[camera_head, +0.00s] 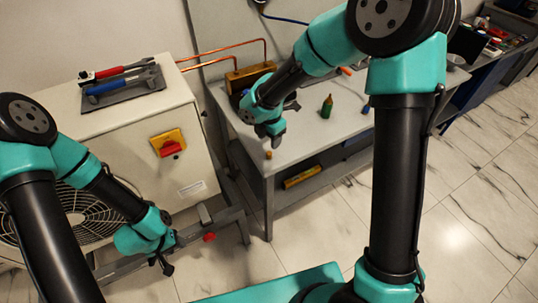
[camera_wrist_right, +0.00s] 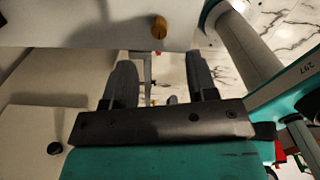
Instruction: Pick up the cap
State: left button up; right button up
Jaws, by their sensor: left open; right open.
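A small brass-coloured cap (camera_head: 268,155) sits near the front left corner of the grey workbench top (camera_head: 310,140). It also shows in the right wrist view (camera_wrist_right: 159,27), just beyond and between the fingertips. My right gripper (camera_head: 274,139) is close above the bench beside the cap; in the right wrist view (camera_wrist_right: 158,62) its fingers are apart with nothing between them. My left gripper (camera_head: 167,262) is open and empty, low in front of the grey cabinet (camera_head: 195,150), far from the cap.
A green bottle-like item (camera_head: 327,106) stands on the bench behind my right gripper. A brass block (camera_head: 248,77) with copper pipes is at the back left. Red and blue tools (camera_head: 120,82) lie on the cabinet. A yellow item (camera_head: 302,177) lies on the lower shelf.

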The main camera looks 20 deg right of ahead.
aim_at(269, 153)
jog(key=shift+f, duration=1.45)
jog(key=shift+f, duration=2.6)
jog(key=shift+c, duration=0.2)
grip_shut()
jog(key=shift+r, duration=0.1)
